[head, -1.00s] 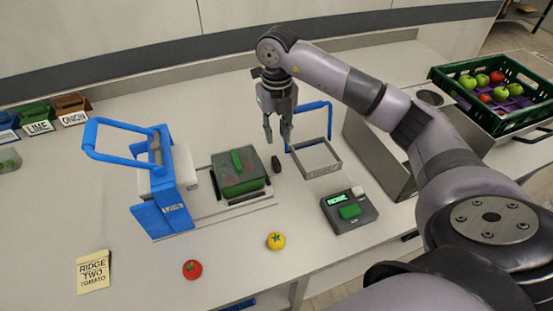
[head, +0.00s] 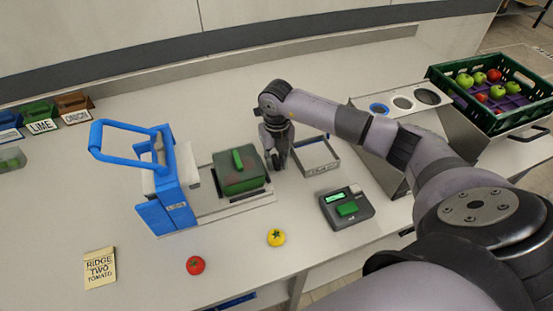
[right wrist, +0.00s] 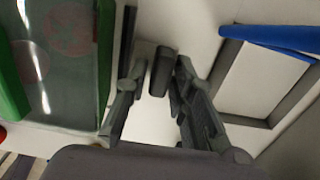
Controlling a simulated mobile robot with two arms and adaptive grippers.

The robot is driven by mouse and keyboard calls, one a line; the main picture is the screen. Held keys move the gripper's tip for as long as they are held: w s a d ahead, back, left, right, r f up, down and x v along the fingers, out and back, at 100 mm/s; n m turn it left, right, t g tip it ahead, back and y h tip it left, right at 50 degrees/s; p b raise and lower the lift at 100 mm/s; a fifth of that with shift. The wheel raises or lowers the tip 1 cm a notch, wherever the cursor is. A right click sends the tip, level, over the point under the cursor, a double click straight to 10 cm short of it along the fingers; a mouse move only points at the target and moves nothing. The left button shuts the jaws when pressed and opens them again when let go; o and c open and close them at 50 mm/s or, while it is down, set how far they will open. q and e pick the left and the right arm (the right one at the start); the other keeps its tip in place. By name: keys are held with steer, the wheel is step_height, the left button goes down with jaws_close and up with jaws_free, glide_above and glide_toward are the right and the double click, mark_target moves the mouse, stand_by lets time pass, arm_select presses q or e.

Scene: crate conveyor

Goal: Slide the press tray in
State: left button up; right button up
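The press tray (head: 250,194) is pulled out to the right of the blue press (head: 168,205), on a pale base. A dark green box (head: 240,176) with a bright green handle sits on it; the box also shows at the left of the right wrist view (right wrist: 62,60). My right gripper (head: 277,163) is lowered at the tray's right end. In the right wrist view, its fingers (right wrist: 160,85) stand apart on either side of a dark knob (right wrist: 161,72). Contact with the knob is unclear. My left gripper is not in view.
A blue-handled metal frame (head: 318,170) stands close right of my gripper. A grey device (head: 346,208) with a green button, a yellow tomato (head: 276,237), a red tomato (head: 195,265) and a note card (head: 100,268) lie in front. A green crate (head: 505,120) is far right.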

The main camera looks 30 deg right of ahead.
mark_target(231, 166)
jaws_close()
stand_by(0.4)
steer(key=shift+w+a, duration=0.1)
steer(key=shift+a, duration=0.15)
steer(key=w+a+b, duration=0.1)
steer(key=a, duration=0.3)
steer(key=w+a+b, duration=0.1)
steer(key=a, duration=0.3)
steer(key=w+a, duration=0.1)
steer(key=a, duration=0.3)
steer(key=shift+b, duration=0.4)
steer(key=shift+a, duration=0.1)
jaws_free()
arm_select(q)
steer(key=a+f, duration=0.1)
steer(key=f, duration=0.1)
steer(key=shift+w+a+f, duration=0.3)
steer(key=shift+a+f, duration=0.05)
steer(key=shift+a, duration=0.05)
arm_select(e)
steer(key=shift+o, duration=0.3)
